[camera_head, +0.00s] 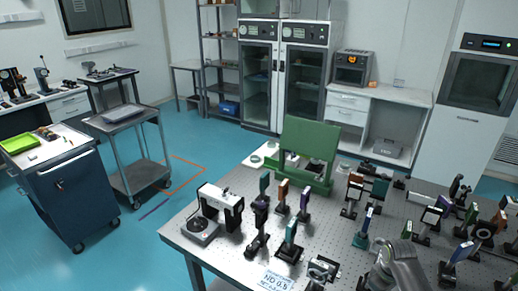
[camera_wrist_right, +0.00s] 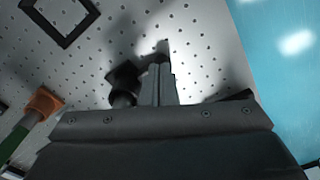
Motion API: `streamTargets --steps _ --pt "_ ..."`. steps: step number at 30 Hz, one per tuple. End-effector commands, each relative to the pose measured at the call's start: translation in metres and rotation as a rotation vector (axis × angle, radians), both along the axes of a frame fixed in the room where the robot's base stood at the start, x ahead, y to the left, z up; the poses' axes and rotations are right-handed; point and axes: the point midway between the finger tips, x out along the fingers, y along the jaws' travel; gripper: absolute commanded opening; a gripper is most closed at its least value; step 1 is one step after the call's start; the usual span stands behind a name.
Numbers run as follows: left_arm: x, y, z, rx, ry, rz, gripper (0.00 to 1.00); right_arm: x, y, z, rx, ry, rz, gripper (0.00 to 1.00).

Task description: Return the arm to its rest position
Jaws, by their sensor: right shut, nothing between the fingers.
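My right gripper (camera_wrist_right: 160,78) shows in the right wrist view with its two fingers together and nothing between them. It is over the perforated optical table (camera_wrist_right: 200,50), close to the table's edge. A dark post-like part (camera_wrist_right: 124,84) stands just left of the fingers; I cannot tell if they touch. In the head view, my grey right arm (camera_head: 402,266) is at the lower right, over the front of the optical table (camera_head: 340,235); its fingers cannot be made out there. My left arm and gripper are not in view.
Several posts with optics crowd the table, including a teal plate (camera_head: 291,232) and a white-and-black device (camera_head: 220,208). A green frame (camera_head: 309,142) stands at the back. A black square frame (camera_wrist_right: 62,20) and orange part (camera_wrist_right: 44,102) are left of the gripper. Blue floor (camera_wrist_right: 290,75) is right.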

Motion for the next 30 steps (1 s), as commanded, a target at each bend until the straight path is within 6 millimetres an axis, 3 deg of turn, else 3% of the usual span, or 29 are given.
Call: streamTargets --steps 12,16,23,30 --pt "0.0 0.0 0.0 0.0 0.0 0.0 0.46 -0.002 0.0 0.006 -0.001 0.002 -0.001 0.0" --pt "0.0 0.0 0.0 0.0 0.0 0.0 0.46 -0.016 0.004 0.0 -0.006 -0.008 -0.013 0.0" --pt "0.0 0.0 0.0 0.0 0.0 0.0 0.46 -0.087 0.021 -0.015 -0.032 -0.08 -0.102 0.0" --pt "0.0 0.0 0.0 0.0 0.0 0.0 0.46 -0.174 0.037 0.0 -0.045 -0.182 -0.25 0.0"
